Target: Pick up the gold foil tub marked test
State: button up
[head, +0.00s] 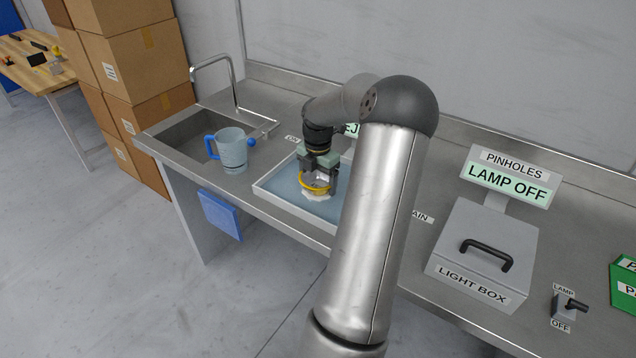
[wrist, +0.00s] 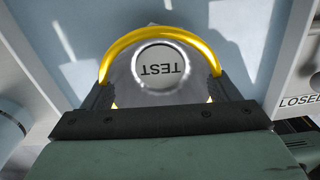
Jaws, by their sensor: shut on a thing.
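The gold foil tub (wrist: 160,69) shows in the wrist view with a gold rim and a round white label reading TEST, upside down in the picture. My gripper (wrist: 160,95) is shut on the tub, with a finger at each side of it. In the head view the tub's gold rim (head: 315,187) shows below my gripper (head: 318,178), over the blue-floored tray (head: 265,187). I cannot tell from these views whether the tub touches the tray floor. My arm hides the right part of the tray.
A clear jug with a blue handle (head: 232,150) stands left of the tray, by the sink (head: 190,135) and its tap. The grey light box (head: 485,250), a LAMP OFF sign (head: 507,184) and a lamp switch (head: 565,307) are on the bench to the right.

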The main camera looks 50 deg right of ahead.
jog(key=shift+r, duration=0.15)
jog(key=shift+r, duration=0.25)
notch_tip(320, 180, up, 2)
jog(key=shift+r, duration=0.15)
jog(key=s+a+r+b, duration=0.1)
jog(key=s+a+r, duration=0.8)
jog(key=s+r, duration=0.1)
jog(key=w+a+f+m, duration=0.4)
jog(key=w+a+m, duration=0.1)
jog(key=w+a, duration=0.25)
jog(key=w+a+f+m, duration=0.4)
jog(key=w+a+f, duration=0.15)
jog(key=w, duration=0.35)
jog(key=w+a+f+m, duration=0.2)
jog(key=a+m, duration=0.1)
jog(key=a, duration=0.4)
jog(key=w+a+f+m, duration=0.3)
jog(key=a, duration=0.4)
jog(key=w+a+f+m, duration=0.2)
jog(key=a+f, duration=0.1)
jog(key=a, duration=0.4)
jog(key=shift+w+a+f+m, duration=0.25)
jog(key=shift+w+a+m, duration=0.1)
jog(key=shift+m, duration=0.05)
